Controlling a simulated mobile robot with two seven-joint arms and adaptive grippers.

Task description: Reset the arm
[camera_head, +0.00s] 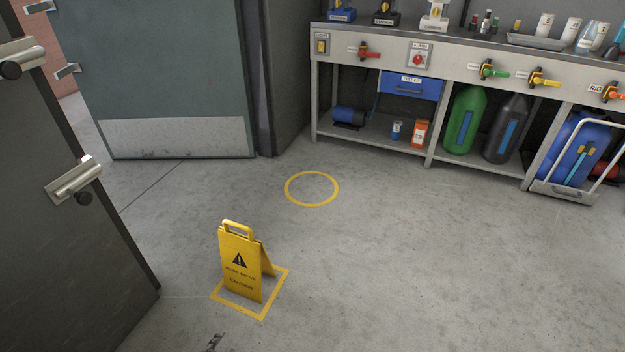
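Neither of my arms shows clearly in the head view, and neither gripper can be made out. A small dark shape (214,342) sits at the bottom edge, left of the middle; I cannot tell whether it is a floor mark or a part of me. No object is seen in a gripper's hold.
A yellow caution sign (238,262) stands upright in a yellow floor square. A yellow floor ring (312,189) lies empty beyond it. A dark door (60,240) and a grey-green door (165,65) stand left. A workbench (460,60) lines the back right. The middle floor is clear.

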